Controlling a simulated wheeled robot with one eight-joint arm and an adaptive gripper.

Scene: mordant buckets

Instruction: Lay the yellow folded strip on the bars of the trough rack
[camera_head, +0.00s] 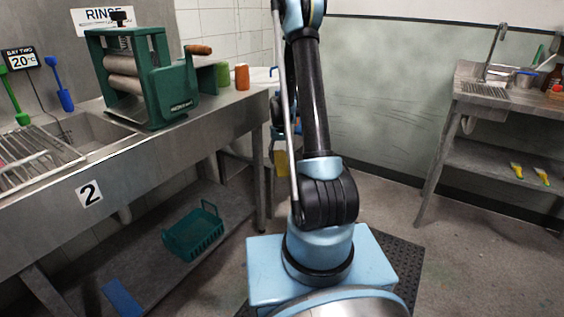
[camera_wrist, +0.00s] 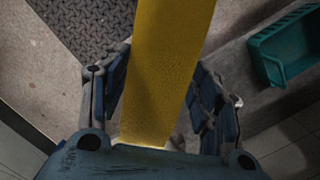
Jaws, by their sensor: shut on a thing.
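The yellow folded strip (camera_wrist: 170,50) runs up through the middle of the wrist view, between the blue fingers of my gripper (camera_wrist: 160,90). My gripper is shut on it. In the head view a small part of the yellow strip (camera_head: 281,163) shows beside my arm, hanging below bench-top height near the right end of the left bench. My arm hides most of the gripper there. The trough rack (camera_head: 28,162) is a set of metal bars over the sink trough at the far left, well away from the gripper.
A green roller wringer (camera_head: 145,75) stands on the left bench (camera_head: 130,150), between rack and gripper. Green (camera_head: 222,75) and orange (camera_head: 242,77) containers stand to its right. A green basket (camera_head: 195,232) sits on the lower shelf. Another bench (camera_head: 480,100) is at right.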

